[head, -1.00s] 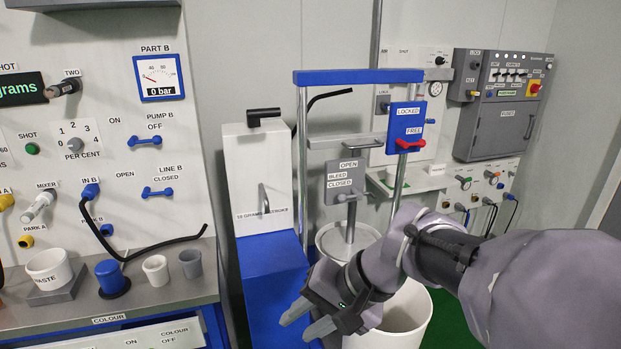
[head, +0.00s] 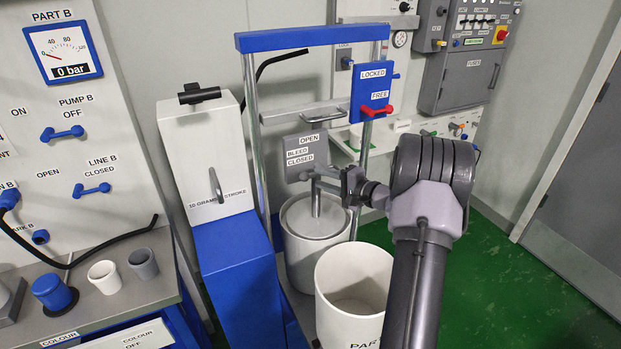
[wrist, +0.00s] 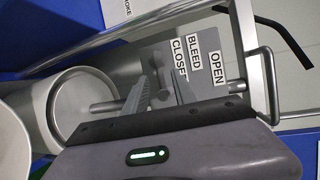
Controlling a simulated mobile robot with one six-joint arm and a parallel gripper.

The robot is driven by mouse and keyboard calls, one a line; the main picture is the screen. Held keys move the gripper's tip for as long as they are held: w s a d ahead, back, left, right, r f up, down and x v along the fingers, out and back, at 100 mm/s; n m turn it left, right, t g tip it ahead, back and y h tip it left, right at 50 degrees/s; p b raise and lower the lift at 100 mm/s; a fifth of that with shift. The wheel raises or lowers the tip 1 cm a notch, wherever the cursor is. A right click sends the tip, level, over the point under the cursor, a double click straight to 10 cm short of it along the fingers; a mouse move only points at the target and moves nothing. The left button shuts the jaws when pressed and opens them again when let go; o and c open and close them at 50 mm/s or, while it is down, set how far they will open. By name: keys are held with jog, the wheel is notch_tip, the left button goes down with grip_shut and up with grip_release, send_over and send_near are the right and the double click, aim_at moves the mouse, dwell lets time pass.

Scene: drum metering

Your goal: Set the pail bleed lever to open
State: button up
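The grey pail bleed plate (head: 292,143) is fixed above a lidded white pail, with OPEN at its top, BLEED in the middle and CLOSED below. The small grey bleed lever (head: 309,175) sits at the lower edge of the plate, by the CLOSED label. My gripper (head: 330,184) is at the lever from the right, and its fingertips are small here. In the wrist view the plate (wrist: 207,45) shows beyond my gripper (wrist: 158,86). Its two grey fingers are apart, with the grey lever knob (wrist: 156,62) at or between their tips; contact is unclear.
Chrome posts and a blue crossbar (head: 310,37) frame the plate. A blue LOCKED/FREE panel (head: 369,90) with a red lever (head: 376,111) stands to the right. The lidded pail (head: 305,250) is below, and an open white bucket (head: 340,320) stands in front. Green floor is clear at right.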

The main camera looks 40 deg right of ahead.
aim_at(314, 175)
jog(key=shift+x, duration=2.35)
jog(key=shift+d, duration=0.1)
grip_shut()
jog(key=shift+f, duration=0.25)
